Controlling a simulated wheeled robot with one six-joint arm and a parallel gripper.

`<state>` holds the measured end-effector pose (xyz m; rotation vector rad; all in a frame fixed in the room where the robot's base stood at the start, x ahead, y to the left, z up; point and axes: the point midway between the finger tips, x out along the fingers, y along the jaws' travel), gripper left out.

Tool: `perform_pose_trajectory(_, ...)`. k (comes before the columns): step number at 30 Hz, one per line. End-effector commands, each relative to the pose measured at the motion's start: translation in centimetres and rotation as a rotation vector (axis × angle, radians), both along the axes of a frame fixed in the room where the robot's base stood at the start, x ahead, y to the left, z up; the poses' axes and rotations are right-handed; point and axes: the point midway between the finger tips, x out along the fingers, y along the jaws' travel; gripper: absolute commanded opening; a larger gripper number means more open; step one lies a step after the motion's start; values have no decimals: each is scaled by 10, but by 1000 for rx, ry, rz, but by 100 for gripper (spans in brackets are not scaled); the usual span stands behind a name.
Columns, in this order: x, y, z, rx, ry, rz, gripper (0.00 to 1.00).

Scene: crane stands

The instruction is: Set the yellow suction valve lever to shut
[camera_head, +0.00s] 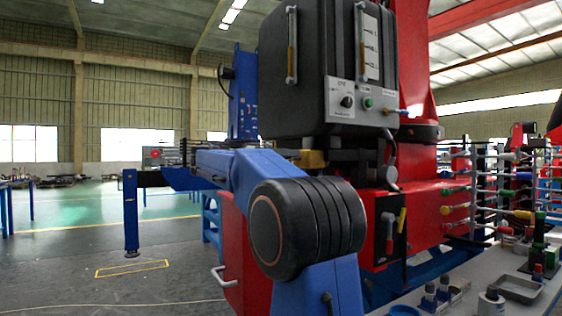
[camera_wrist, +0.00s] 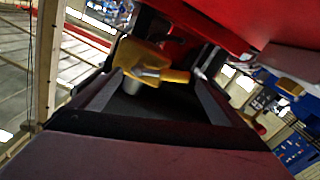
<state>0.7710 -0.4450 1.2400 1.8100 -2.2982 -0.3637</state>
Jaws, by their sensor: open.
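A yellow valve piece with a short yellow lever (camera_wrist: 172,75) shows in the wrist view, between the fingers of my gripper (camera_wrist: 157,78). A grey metal fitting sits at its middle. The fingers are open on either side of it; I cannot tell whether either touches it. In the head view a yellow part (camera_head: 312,159) shows under the black tank (camera_head: 300,80), just above my blue arm. My fingers cannot be made out clearly there, and my arm hides some of that area.
The red machine base (camera_head: 430,205) stands behind my arm, with a smaller yellow lever (camera_head: 401,221) on its dark panel. A red surface (camera_wrist: 220,20) overhangs the fingers in the wrist view. A bench (camera_head: 450,300) with small items is at right. Floor at left is mostly clear.

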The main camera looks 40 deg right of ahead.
Motion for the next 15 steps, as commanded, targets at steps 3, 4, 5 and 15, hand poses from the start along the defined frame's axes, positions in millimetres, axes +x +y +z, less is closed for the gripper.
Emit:
perform_pose_trajectory(3, -1, -4, 0, 0, 0, 1, 95)
perform_pose_trajectory(4, -1, -5, 0, 0, 0, 1, 95)
perform_pose_trajectory(5, -1, -5, 0, 0, 0, 1, 95)
perform_pose_trajectory(15, -1, -5, 0, 0, 0, 1, 66)
